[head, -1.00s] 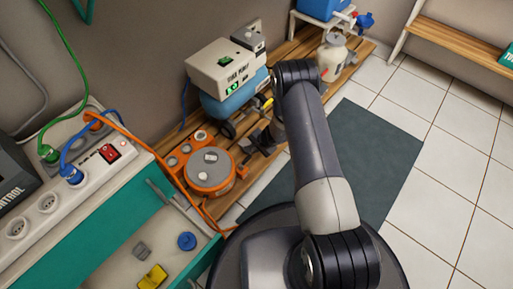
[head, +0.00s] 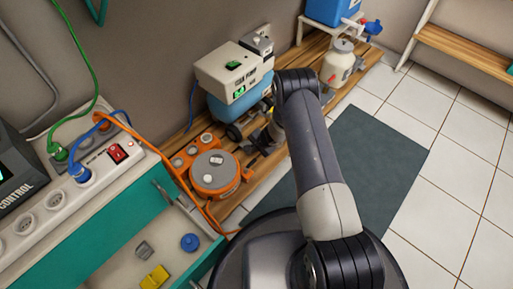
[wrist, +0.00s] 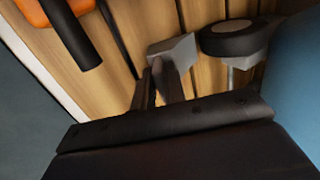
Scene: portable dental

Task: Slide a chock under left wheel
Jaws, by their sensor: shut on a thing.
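A grey wedge-shaped chock (wrist: 172,46) is between the fingertips of my gripper (wrist: 166,74) in the wrist view, low over the wooden slats. My gripper is shut on it. A dark wheel (wrist: 240,38) on a grey bracket is just right of the chock; a small gap seems to show between them, and contact cannot be made out. In the head view the wheel (head: 234,132) sits under the blue compressor tank (head: 243,107), and my gripper (head: 256,146) is low beside it, partly hidden by my arm. The chock is too small to tell there.
An orange cable reel (head: 212,172) stands close left of my gripper, and its dark handle (wrist: 85,50) shows in the wrist view. The tank (wrist: 297,90) is close on the right. A white jug (head: 338,64) stands farther along the wooden platform (head: 303,57).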

